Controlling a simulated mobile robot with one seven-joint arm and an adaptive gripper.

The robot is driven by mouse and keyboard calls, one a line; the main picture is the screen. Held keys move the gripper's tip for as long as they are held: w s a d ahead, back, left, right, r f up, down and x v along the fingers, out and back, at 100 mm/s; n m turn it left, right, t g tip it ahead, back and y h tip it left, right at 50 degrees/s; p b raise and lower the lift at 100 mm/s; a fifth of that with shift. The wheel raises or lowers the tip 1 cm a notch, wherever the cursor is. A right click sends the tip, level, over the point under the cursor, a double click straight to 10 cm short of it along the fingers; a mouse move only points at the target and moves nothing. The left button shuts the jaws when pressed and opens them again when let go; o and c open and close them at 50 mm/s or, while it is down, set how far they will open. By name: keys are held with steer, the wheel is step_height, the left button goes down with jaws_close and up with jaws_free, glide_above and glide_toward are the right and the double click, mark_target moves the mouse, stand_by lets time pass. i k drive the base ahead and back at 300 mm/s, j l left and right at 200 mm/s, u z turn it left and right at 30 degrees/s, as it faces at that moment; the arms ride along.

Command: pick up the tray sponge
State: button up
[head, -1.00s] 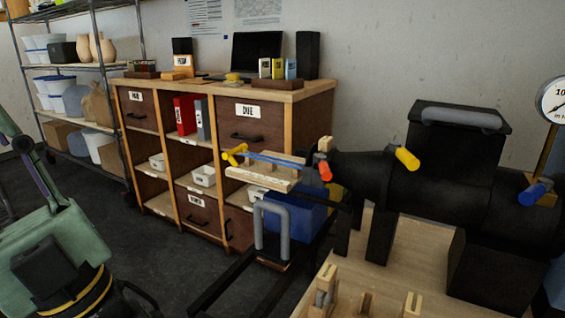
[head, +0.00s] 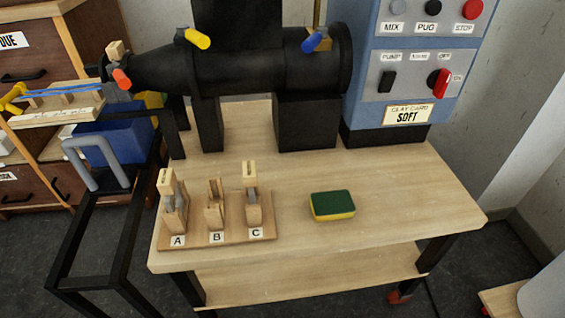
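A sponge (head: 332,205) with a dark green top and a yellow lower layer lies flat on a light wooden table (head: 400,190), right of a wooden rack. It lies on the bare tabletop, and no tray shows under it. Nothing touches it. My gripper is not in view, so its state does not show.
The wooden rack (head: 218,237) labelled A, B and C holds upright wooden pieces left of the sponge. A black machine (head: 240,70) and a blue-grey control cabinet (head: 412,75) stand at the table's back. A blue bin (head: 110,143) is at left. The tabletop right of the sponge is clear.

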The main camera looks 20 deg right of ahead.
mark_target(327, 206)
steer(key=j+z, duration=0.35)
steer(key=j, duration=0.15)
steer(key=k+j+z, duration=0.1)
steer(key=j+z, duration=0.3)
steer(key=k+j+z, duration=0.2)
steer(key=j+z, duration=0.15)
steer(key=j, duration=0.15)
steer(key=i, duration=0.55)
